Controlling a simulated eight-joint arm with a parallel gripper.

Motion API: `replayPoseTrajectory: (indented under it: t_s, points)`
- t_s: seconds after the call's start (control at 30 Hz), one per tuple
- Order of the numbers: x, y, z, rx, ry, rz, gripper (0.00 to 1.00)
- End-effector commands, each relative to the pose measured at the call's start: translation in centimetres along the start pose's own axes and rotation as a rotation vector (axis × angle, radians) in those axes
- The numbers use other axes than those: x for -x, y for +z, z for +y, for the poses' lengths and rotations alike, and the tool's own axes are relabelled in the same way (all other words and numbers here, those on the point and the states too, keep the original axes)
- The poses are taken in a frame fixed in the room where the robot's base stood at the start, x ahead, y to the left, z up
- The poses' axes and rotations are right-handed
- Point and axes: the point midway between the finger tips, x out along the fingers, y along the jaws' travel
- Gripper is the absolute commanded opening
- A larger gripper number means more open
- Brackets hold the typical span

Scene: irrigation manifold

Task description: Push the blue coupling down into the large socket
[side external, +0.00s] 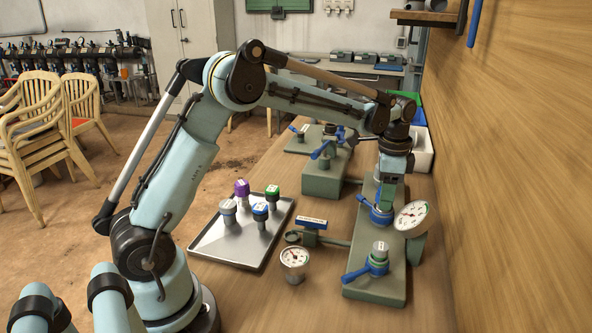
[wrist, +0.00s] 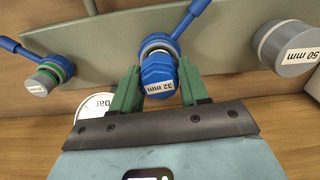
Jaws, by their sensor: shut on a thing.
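In the wrist view my gripper (wrist: 158,70) is shut on a blue coupling (wrist: 158,78) with a hexagonal top and a "32 mm" label. A green finger lies on each side. Directly beneath is a collar with a blue lever (wrist: 190,14) on the grey-green manifold (wrist: 105,48). The coupling overlaps the collar; how deep it sits in the socket is hidden. In the side view my gripper (side external: 390,190) points down over the middle of the manifold (side external: 390,284), above a blue lever fitting (side external: 378,213); the held coupling is mostly hidden there.
A green-ringed fitting (wrist: 48,78) and a grey "50 mm" part (wrist: 288,46) flank the grip. A pressure gauge (side external: 411,216) stands close by my gripper. A tray (side external: 226,255) holds several capped couplings. A wooden wall (side external: 515,150) bounds the right side.

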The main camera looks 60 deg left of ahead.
Motion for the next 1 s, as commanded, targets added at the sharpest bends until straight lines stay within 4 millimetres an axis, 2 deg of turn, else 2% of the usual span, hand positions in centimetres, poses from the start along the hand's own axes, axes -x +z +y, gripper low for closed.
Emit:
replayPoseTrajectory:
  t_s: [1.0]
  points:
    - [-1.2, 0.0, 0.0, 0.0, 0.0, 0.0, 0.14]
